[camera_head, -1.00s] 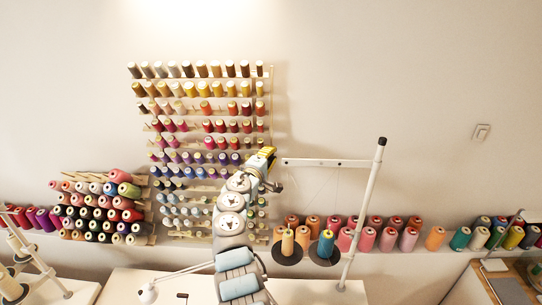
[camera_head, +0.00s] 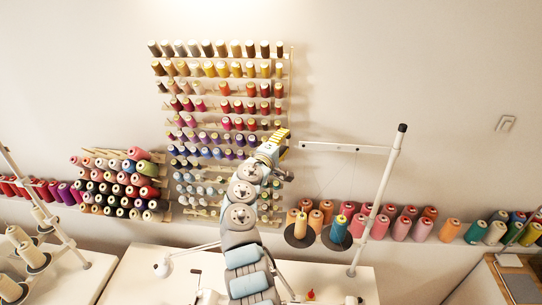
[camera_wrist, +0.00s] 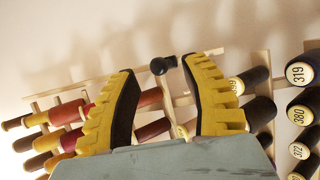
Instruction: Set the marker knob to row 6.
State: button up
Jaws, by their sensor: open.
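A black marker knob (camera_wrist: 163,65) with a short stem shows in the wrist view, beside a pale wooden bar of the thread rack (camera_wrist: 238,58). In that view my gripper (camera_wrist: 160,67) is open, its two yellow, black-lined fingers spread, and the knob appears in the gap between the fingertips. I cannot tell how deep it lies between them; no contact is visible. In the head view my gripper (camera_head: 283,134) is at the right edge of the wall rack (camera_head: 292,60), around its middle rows. I cannot make out the knob or its row there.
Numbered spools (camera_wrist: 302,73) lie close right of my gripper in the wrist view, and coloured spools (camera_wrist: 65,112) to its left. A white thread stand (camera_head: 388,180) with a crossbar rises just right of my arm.

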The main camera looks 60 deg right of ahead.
jog(key=a, duration=0.8)
jog(key=shift+a, duration=0.35)
jog(key=shift+s, duration=0.1)
